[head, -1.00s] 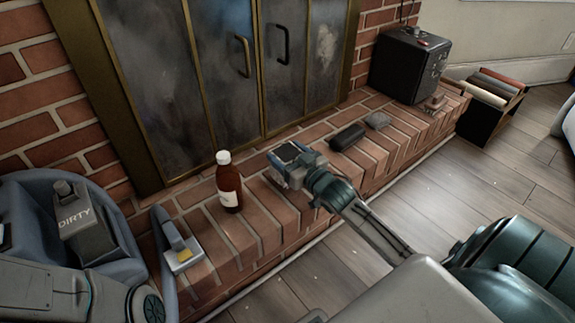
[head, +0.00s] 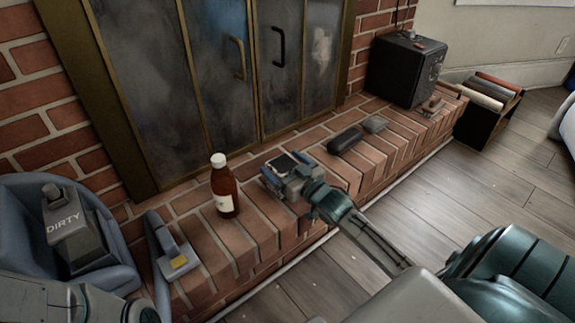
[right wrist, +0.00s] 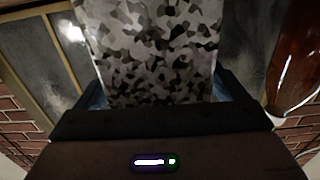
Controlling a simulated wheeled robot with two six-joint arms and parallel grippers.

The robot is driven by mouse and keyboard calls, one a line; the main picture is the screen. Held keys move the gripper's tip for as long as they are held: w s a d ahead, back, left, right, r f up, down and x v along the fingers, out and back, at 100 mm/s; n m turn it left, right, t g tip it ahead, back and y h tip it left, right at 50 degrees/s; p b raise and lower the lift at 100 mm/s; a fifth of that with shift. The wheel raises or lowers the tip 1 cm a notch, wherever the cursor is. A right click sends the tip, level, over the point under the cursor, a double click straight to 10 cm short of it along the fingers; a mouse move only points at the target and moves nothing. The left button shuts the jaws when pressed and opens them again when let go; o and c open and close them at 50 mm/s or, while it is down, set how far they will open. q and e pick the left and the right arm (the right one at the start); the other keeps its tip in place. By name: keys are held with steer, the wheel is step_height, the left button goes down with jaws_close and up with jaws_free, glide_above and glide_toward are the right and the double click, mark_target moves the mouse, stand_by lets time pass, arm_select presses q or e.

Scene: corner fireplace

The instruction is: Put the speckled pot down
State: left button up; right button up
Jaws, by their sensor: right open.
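The speckled pot (right wrist: 155,50), patterned in black, grey and white, fills the upper middle of the right wrist view. In the head view its dark square top (head: 284,163) with a pale rim shows at my right gripper (head: 290,178), low over the brick hearth (head: 255,250). My right gripper is open, with the pot between its fingers. The gripper hides the pot's base, so I cannot tell whether it touches the bricks.
A brown bottle (head: 224,190) with a white cap stands left of the pot. A dark case (head: 346,139) and a small grey block (head: 375,124) lie to the right, before a black box (head: 405,70).

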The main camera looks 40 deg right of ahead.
mark_target(292, 171)
steer(key=shift+s+r+p, duration=0.15)
steer(key=shift+s+p, duration=0.25)
steer(key=s+p, duration=0.1)
steer(key=s, duration=0.1)
steer(key=shift+s+d+p, duration=0.15)
steer(key=shift+s+p, duration=0.15)
steer(key=shift+s, duration=0.05)
steer(key=shift+s+d, duration=0.1)
steer(key=shift+s, duration=1.25)
steer(key=s, duration=0.1)
steer(key=s+b, duration=0.2)
steer(key=shift+s+d+f, duration=0.15)
steer(key=shift+s+f, duration=0.1)
steer(key=shift+s, duration=0.15)
steer(key=shift+s+d+r+b, duration=0.15)
steer(key=shift+s+b, duration=0.35)
steer(key=shift+s, duration=0.5)
steer(key=shift+r, duration=0.1)
